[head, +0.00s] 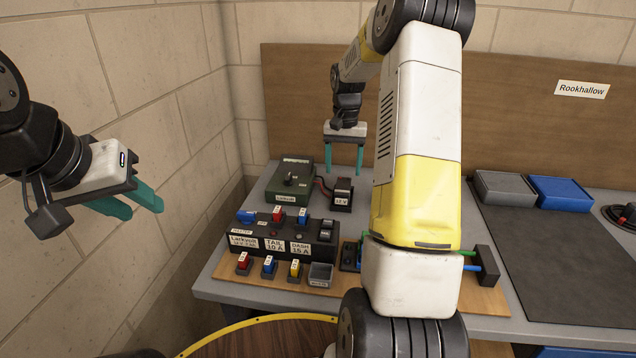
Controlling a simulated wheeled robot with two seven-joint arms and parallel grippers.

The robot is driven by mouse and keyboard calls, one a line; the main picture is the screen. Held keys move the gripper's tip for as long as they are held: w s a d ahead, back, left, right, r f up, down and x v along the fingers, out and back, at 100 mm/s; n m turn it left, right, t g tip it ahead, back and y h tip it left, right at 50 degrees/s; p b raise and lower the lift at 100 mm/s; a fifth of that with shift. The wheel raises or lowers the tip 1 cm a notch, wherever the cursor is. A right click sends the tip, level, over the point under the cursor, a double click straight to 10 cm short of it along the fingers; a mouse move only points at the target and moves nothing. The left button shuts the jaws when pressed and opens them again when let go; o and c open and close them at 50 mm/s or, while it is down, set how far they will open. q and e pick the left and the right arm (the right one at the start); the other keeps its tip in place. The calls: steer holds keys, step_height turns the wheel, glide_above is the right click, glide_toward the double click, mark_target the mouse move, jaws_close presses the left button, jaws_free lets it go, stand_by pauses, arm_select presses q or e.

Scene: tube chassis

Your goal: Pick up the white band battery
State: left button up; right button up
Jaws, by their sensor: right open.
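I cannot single out a battery with a white band for certain; part of the bench is hidden behind my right arm. A small black block (342,197) with a white "12 V" label stands on the bench, beside a green box (290,183) with a knob and red leads between them. My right gripper (344,170) hangs above the black block, its teal fingers apart and pointing down, with nothing between them. My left gripper (142,209) is at the left, in front of the wall and away from the bench, its teal fingers apart and empty.
A black fuse panel (283,246) with coloured fuses stands on a wooden board (222,268). Grey (505,188) and blue (561,193) trays and a dark mat (560,265) fill the right.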

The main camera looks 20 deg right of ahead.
mark_target(343, 185)
steer(key=f, duration=0.8)
steer(key=shift+w+d, duration=0.2)
jaws_close()
